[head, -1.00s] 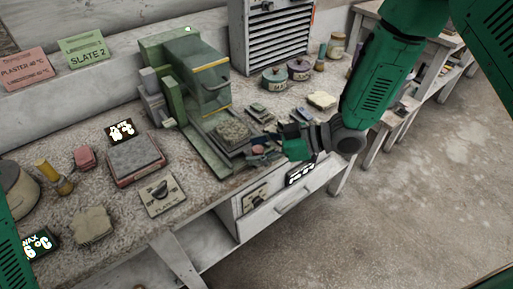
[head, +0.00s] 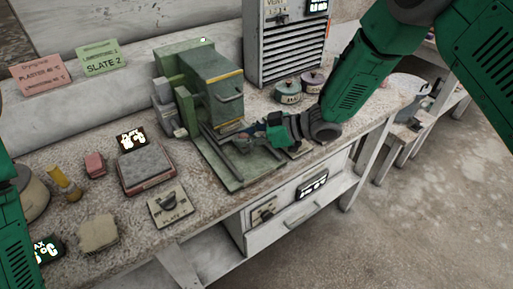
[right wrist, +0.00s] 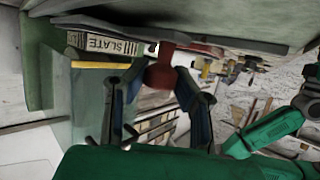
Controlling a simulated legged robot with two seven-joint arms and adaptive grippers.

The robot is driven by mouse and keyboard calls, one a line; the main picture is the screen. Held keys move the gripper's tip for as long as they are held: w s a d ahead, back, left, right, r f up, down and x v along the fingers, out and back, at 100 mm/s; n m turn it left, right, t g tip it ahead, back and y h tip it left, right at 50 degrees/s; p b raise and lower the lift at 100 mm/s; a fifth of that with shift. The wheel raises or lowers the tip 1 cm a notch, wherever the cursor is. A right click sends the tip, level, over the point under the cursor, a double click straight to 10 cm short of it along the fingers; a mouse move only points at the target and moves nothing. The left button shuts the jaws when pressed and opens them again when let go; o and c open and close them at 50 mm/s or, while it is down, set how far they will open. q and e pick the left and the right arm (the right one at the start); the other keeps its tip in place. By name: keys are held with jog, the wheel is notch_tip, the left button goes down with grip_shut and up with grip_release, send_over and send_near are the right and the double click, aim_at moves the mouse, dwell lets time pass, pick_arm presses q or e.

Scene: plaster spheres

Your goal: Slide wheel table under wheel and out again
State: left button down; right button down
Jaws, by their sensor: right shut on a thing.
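The green grinding machine (head: 218,85) stands on the bench, its boxy hood edged in yellow. The wheel itself is hidden by the hood. The wheel table seems to be mostly under the hood, with bare green rails (head: 238,168) showing in front; its stone slab is hidden. My right gripper (head: 260,130) is at the front of the machine, just below the hood's lower edge. In the right wrist view its blue fingers (right wrist: 160,88) are on either side of a red knob (right wrist: 160,73) under a dark plate, shut on it. My left gripper is out of view.
A scale-like plate (head: 146,165), a dial plate (head: 170,205), and a plaster lump (head: 98,233) lie left of the machine. Lidded pots (head: 288,91) stand behind my right gripper, beside a slatted cabinet (head: 290,45). The bench's front edge is close.

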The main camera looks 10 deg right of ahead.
jog(key=shift+w+a, duration=0.2)
jog(key=shift+w, duration=0.25)
jog(key=shift+w+a, duration=0.2)
jog(key=shift+w, duration=0.25)
jog(key=shift+s, duration=0.1)
jog(key=shift+s+d+r, duration=0.1)
jog(key=shift+s, duration=0.15)
jog(key=c, duration=1.3)
grip_release()
jog(key=shift+d, duration=0.15)
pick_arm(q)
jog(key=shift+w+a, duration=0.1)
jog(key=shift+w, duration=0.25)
pick_arm(e)
jog(key=shift+o, duration=0.2)
jog(key=shift+w, duration=0.1)
